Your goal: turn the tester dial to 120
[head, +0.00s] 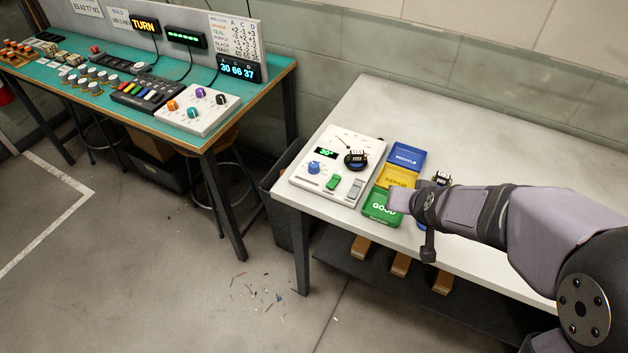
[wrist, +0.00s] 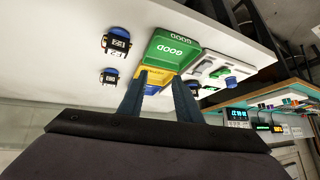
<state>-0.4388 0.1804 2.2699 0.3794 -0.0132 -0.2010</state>
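The white tester (head: 312,190) lies on the near end of the pale table. Its green display (head: 326,153) seems to read 30°. The blue dial (head: 314,167) is at the tester's left; it also shows in the wrist view (wrist: 231,81). A dark round servo (head: 356,159) sits on the tester. My gripper (head: 396,200) is over the green tray's right side, right of the tester and away from the dial. In the wrist view its two fingers (wrist: 160,78) are spread with nothing held between them. The fingertips are hard to make out in the head view.
Blue (head: 407,156), yellow (head: 397,176) and green (head: 380,208) trays stand right of the tester. Loose servos (wrist: 117,42) lie beyond them, partly behind my arm in the head view. A teal bench (head: 100,107) stands across the aisle. The table's back is clear.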

